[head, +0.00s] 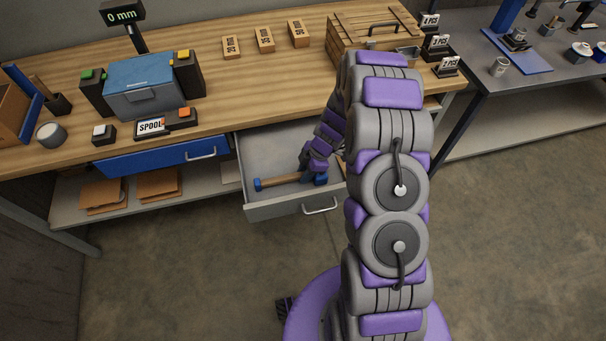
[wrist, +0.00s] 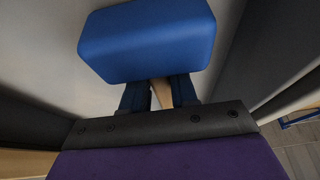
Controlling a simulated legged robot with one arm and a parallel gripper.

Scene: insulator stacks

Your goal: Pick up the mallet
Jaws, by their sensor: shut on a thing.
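The mallet (head: 280,181) has a wooden handle with a blue end and a blue head. It is at the open grey drawer, with its handle running left to right. My gripper (head: 307,168) reaches down into the drawer at the mallet's right part, by the head. In the wrist view the blue mallet head (wrist: 148,40) fills the upper middle. My gripper's fingers (wrist: 160,90) are shut on the wooden handle just below the head. Whether the mallet touches the drawer floor cannot be told.
The open drawer (head: 262,211) sticks out under the wooden workbench (head: 215,112); its walls surround my gripper. A shut blue drawer (head: 155,158) is to its left. A wooden crate (head: 375,38) and several small signs stand on the bench. The floor in front is clear.

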